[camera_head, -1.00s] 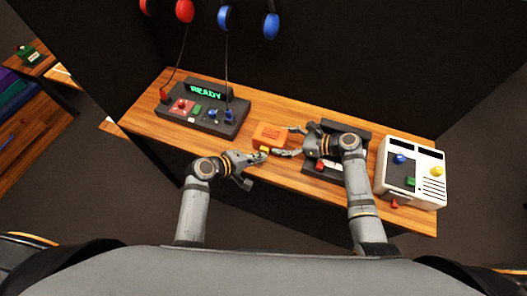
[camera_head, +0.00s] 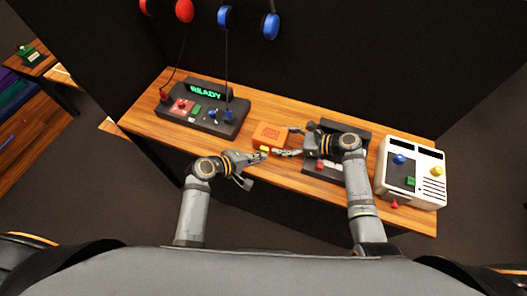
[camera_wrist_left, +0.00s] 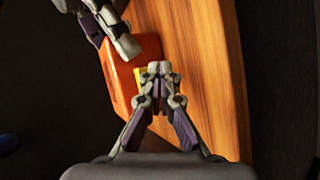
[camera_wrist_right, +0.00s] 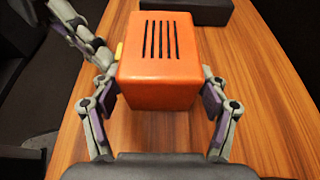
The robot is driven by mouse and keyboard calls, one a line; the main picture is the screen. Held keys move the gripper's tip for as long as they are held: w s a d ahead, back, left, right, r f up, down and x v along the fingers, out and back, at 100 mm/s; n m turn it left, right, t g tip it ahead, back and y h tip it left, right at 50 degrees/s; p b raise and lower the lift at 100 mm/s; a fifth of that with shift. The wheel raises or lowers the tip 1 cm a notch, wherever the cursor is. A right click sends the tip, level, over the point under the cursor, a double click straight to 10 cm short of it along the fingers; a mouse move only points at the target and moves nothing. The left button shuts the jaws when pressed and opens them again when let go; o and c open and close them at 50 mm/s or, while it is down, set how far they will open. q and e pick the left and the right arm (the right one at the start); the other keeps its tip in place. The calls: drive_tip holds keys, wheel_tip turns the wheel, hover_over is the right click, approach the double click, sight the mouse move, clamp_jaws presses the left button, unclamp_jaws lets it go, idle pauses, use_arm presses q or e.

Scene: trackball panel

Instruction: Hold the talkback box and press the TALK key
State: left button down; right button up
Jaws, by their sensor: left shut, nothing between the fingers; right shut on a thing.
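The orange talkback box (camera_head: 270,132) has dark slots on top and sits at the middle of the wooden counter. My right gripper (camera_head: 284,142) is shut on it; the right wrist view shows a finger on each side of the box (camera_wrist_right: 158,75). The yellow TALK key (camera_head: 264,149) sticks out of the box's near side and also shows in the right wrist view (camera_wrist_right: 119,51). My left gripper (camera_head: 262,155) is shut and empty, its tips right by the key. In the left wrist view its fingertips (camera_wrist_left: 160,68) partly cover the key (camera_wrist_left: 138,76); I cannot tell whether they touch.
A dark console (camera_head: 203,112) with a green READY display stands to the left. A white unit (camera_head: 412,172) with coloured buttons stands at the right. A dark panel (camera_head: 322,166) lies partly under my right arm. Red and blue headphones (camera_head: 224,18) hang at the back.

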use_arm(q)
drive_tip(key=shift+s+a, duration=0.2)
drive_tip(key=shift+s, duration=0.5)
drive_tip(key=shift+s+a, duration=0.25)
drive_tip(key=shift+s, duration=0.55)
drive_tip(key=shift+s+a, duration=0.3)
drive_tip(key=shift+s, duration=0.5)
drive_tip(key=shift+s+a, duration=0.25)
drive_tip(key=shift+s, duration=0.55)
drive_tip(key=s+a+r, duration=0.4)
drive_tip(key=a+r, duration=0.1)
drive_tip(key=r, duration=0.2)
drive_tip(key=shift+a+r, duration=0.15)
drive_tip(key=shift+r, duration=0.05)
use_arm(e)
drive_tip(key=o, duration=1.3)
